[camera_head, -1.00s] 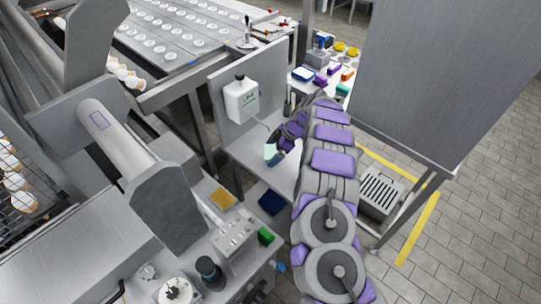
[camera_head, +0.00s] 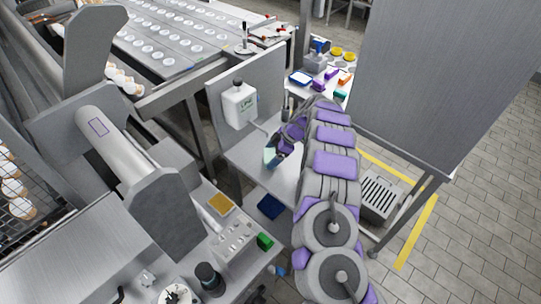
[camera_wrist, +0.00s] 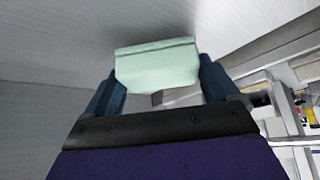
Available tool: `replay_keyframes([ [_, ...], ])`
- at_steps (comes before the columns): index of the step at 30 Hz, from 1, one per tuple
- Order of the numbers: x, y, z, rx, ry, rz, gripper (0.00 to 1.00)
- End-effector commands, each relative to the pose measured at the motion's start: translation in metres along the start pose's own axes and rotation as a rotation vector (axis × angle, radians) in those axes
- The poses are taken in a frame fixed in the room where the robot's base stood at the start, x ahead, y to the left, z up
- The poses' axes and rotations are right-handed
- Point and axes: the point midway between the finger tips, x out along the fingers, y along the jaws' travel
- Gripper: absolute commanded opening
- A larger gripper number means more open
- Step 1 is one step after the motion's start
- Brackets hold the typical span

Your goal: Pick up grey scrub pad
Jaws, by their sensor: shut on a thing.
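My gripper (camera_wrist: 160,88) is shut on a pale mint-green, pad-like thing (camera_wrist: 157,65), which spans the gap between the two dark blue fingers. In the head view my gripper (camera_head: 276,152) is above the grey steel shelf, near the white bottle, and the pale thing (camera_head: 269,156) shows at its tip. I cannot make out a separate grey scrub pad in either view. A small whitish patch shows just below the held thing in the wrist view; I cannot tell what it is.
A white bottle (camera_head: 240,105) is on the upright panel beside my gripper. A dark blue pad (camera_head: 270,206) lies low down, below the shelf (camera_head: 250,150). A yellow pad (camera_head: 221,203) and a green block (camera_head: 265,241) are on the nearer machine. A tall grey panel (camera_head: 440,80) stands right.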

Motion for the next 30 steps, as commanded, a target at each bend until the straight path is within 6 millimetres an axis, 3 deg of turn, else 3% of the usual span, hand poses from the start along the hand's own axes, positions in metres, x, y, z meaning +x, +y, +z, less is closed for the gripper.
replay_keyframes([
  [10, -0.054, 0.000, -0.035, -0.002, 0.001, -0.001, 0.55],
  [20, -0.074, -0.041, -0.001, 0.002, 0.004, -0.002, 0.55],
  [30, -0.107, -0.103, 0.052, 0.003, 0.005, -0.001, 0.55],
])
